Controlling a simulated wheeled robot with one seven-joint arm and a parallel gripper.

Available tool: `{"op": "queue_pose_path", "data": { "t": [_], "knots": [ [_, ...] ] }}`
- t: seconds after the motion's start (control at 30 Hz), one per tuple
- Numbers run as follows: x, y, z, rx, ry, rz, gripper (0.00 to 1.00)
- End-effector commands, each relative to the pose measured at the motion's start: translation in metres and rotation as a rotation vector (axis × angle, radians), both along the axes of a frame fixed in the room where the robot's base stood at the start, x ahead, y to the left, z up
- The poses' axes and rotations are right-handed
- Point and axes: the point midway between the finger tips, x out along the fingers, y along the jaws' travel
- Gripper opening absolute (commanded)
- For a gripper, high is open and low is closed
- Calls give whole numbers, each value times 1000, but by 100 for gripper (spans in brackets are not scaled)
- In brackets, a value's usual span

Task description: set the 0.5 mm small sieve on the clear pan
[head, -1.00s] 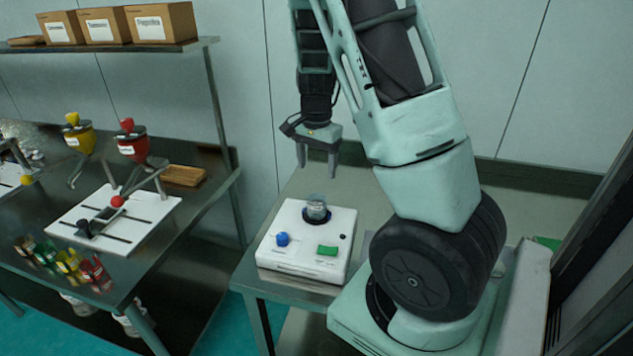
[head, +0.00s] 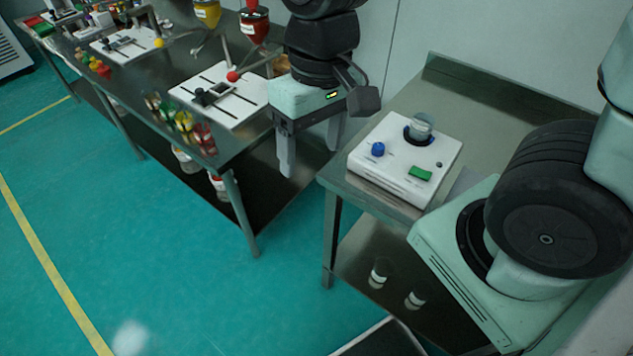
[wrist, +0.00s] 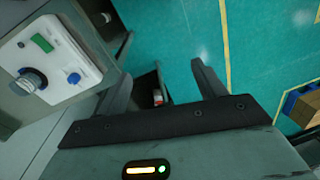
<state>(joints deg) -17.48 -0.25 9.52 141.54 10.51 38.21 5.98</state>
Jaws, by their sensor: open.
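A small clear cup, which looks like the clear pan (head: 422,125), sits on the dark round seat of the white sieve machine (head: 395,185) on the right table. The machine and cup also show in the wrist view (wrist: 30,82). Two small clear containers with white labels, a left one (head: 378,274) and a right one (head: 415,299), stand on the shelf under that table. I cannot read their labels or tell whether either is the 0.5 mm sieve. My gripper (head: 311,160) is open and empty, fingers down, left of the machine, by the gap between the two tables.
The left table (head: 235,165) holds white slide boards (head: 232,112), a red-topped hopper (head: 254,25) and several small coloured bottles. White containers stand beneath it. The machine has a blue knob (head: 378,149) and a green button (head: 420,173). Open teal floor (head: 150,240) lies in front.

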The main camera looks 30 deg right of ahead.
Motion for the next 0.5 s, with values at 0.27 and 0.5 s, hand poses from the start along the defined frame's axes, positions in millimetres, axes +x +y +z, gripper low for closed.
{"op": "queue_pose_path", "data": {
  "t": [0.27, 0.5],
  "knots": [
    [-69, 35, 3, -43, -69, 439, 70],
    [-71, 35, 3, -45, -71, 457, 70]
  ]
}}
